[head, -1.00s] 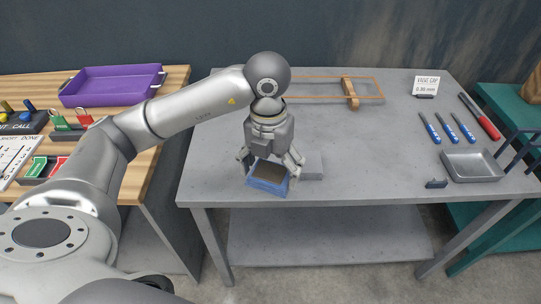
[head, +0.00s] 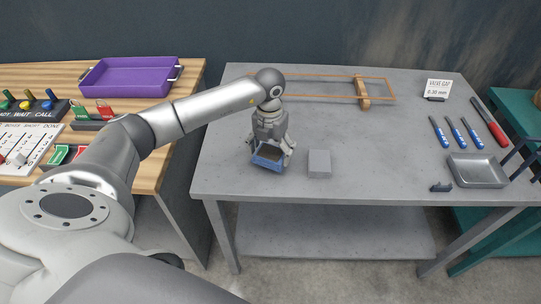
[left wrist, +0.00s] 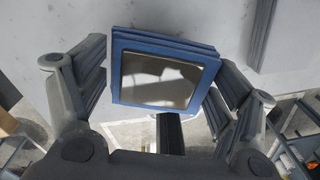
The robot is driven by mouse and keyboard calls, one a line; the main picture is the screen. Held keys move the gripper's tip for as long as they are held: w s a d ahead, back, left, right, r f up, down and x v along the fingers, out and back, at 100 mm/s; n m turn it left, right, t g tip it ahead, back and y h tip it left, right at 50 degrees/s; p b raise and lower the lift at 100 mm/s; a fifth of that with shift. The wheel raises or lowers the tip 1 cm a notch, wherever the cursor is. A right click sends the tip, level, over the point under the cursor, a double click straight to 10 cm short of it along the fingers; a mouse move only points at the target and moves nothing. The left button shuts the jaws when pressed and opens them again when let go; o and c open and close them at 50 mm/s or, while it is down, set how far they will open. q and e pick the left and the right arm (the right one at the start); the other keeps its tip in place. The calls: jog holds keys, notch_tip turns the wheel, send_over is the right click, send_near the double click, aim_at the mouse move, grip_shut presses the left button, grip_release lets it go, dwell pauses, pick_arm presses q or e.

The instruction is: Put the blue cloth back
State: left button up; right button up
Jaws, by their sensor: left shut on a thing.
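The blue cloth (head: 267,163) looks like a flat, square, folded block with blue layered edges and a dark face. My left gripper (head: 270,155) is shut on it over the front left part of the grey table (head: 400,145). In the left wrist view the cloth (left wrist: 165,43) sits between the fingers, and its blue rim frames a shiny, brownish-grey square panel. I cannot tell whether its underside touches the table. My right gripper is not in view.
A grey block (head: 319,163) stands just right of the cloth. Behind are an orange frame (head: 330,77) and its wooden piece (head: 362,92). A metal tray (head: 477,171), blue-handled tools (head: 455,132) and a sign (head: 437,90) are at right. The table's middle is clear.

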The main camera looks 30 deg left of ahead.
aim_at(270, 151)
pick_arm(q)
jog(key=shift+w+a+f, duration=0.15)
jog(key=shift+a+f, duration=0.05)
jog(key=shift+f, duration=0.1)
notch_tip(270, 151, down, 3)
jog(key=shift+p, duration=0.3)
jog(key=o, duration=0.9)
jog(key=shift+o, duration=0.2)
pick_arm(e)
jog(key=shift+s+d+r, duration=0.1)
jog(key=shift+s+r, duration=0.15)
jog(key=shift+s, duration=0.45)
pick_arm(q)
jog(key=shift+r, duration=0.1)
jog(key=shift+r, duration=0.3)
notch_tip(270, 151, up, 11)
jog(key=shift+r+b, duration=0.15)
jog(key=shift+b, duration=0.95)
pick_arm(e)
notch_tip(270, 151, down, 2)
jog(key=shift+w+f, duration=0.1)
